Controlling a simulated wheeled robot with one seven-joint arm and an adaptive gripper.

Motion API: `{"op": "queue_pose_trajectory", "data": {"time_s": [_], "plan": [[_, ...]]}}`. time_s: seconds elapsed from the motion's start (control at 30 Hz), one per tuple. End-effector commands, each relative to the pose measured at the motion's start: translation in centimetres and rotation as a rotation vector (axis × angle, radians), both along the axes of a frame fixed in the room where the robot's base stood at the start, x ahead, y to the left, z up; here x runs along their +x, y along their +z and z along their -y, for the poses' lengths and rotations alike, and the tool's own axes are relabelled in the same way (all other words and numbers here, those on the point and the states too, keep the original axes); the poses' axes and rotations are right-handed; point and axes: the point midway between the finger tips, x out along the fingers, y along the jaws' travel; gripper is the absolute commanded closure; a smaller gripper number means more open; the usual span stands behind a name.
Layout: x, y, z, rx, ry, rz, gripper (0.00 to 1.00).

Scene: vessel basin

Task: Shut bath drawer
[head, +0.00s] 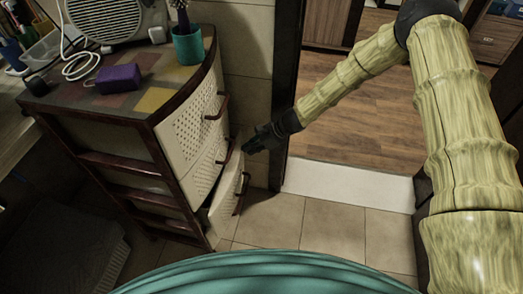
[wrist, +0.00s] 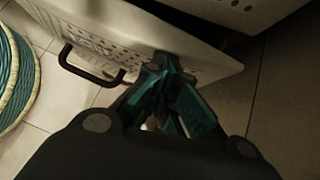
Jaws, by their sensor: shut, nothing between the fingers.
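The bath drawer (head: 225,203) is the lowest white drawer of the dark wooden cabinet, and it stands partly pulled out. Its dark handle (head: 241,194) faces right. In the wrist view its white perforated front (wrist: 120,38) and handle (wrist: 90,68) lie ahead and to the left of my fingers. My gripper (head: 249,149) is shut and empty, just above and right of the drawer. In the wrist view its fingertips (wrist: 163,68) overlap the drawer front's edge; I cannot tell whether they touch it.
Two drawers above (head: 190,135) look closed. A purple box (head: 118,78), a teal cup (head: 188,45) and a fan heater (head: 110,18) sit on the cabinet top. A doorway with a white sill (head: 345,184) opens at right. Tiled floor (head: 330,228) before it is clear.

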Motion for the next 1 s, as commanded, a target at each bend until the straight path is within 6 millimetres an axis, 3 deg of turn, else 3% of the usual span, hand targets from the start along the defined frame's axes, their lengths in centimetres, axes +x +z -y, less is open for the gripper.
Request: {"op": "queue_pose_trajectory", "data": {"time_s": [0.2,0.67,1.0], "plan": [[0.2,0.0,-1.0,0.001,0.001,0.000,1.00],[0.2,0.0,-0.7,0.001,0.000,0.000,1.00],[0.1,0.7,3.5,0.002,0.002,0.002,1.00]]}}
